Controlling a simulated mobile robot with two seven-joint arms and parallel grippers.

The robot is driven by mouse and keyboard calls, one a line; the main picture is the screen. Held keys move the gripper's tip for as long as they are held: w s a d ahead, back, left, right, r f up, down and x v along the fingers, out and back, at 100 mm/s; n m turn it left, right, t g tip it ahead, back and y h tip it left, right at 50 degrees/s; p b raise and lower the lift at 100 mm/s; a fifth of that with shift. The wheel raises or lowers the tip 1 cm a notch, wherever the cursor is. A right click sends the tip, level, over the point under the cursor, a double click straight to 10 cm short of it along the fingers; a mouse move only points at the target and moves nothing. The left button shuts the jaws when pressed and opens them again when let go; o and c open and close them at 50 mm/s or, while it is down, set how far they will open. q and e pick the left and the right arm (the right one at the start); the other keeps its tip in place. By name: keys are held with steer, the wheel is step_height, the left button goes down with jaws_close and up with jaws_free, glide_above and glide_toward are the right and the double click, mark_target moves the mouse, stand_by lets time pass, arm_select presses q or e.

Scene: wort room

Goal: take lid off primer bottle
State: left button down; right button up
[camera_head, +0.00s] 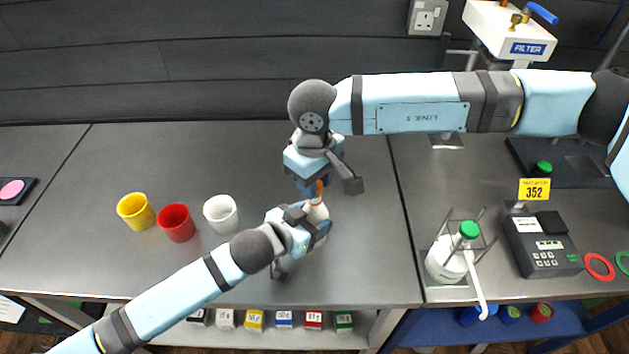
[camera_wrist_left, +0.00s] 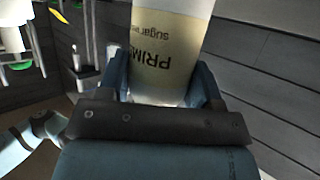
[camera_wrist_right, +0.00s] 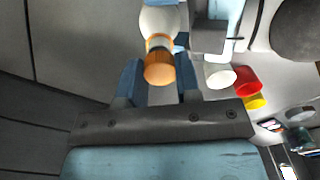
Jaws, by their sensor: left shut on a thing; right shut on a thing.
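The primer bottle (camera_head: 317,210) is upright above the bench, a pale bottle with a cream label in the left wrist view (camera_wrist_left: 168,60). My left gripper (camera_head: 312,232) is shut around its body. The orange lid (camera_wrist_right: 159,68) is at the top of the bottle, between the fingers of my right gripper (camera_wrist_right: 158,88). My right gripper comes down from above in the head view (camera_head: 319,184) and is shut on the lid. The fingers partly hide the lid and bottle top in the head view.
Yellow (camera_head: 136,211), red (camera_head: 176,222) and white (camera_head: 221,214) cups stand left of the grippers. A green-capped bottle (camera_head: 446,262) in a wire stand and a grey meter (camera_head: 543,246) are at the right. Small boxes (camera_head: 284,319) sit on a lower shelf.

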steer(key=shift+r, duration=2)
arm_select(q)
steer(key=shift+c, duration=1)
jaws_free()
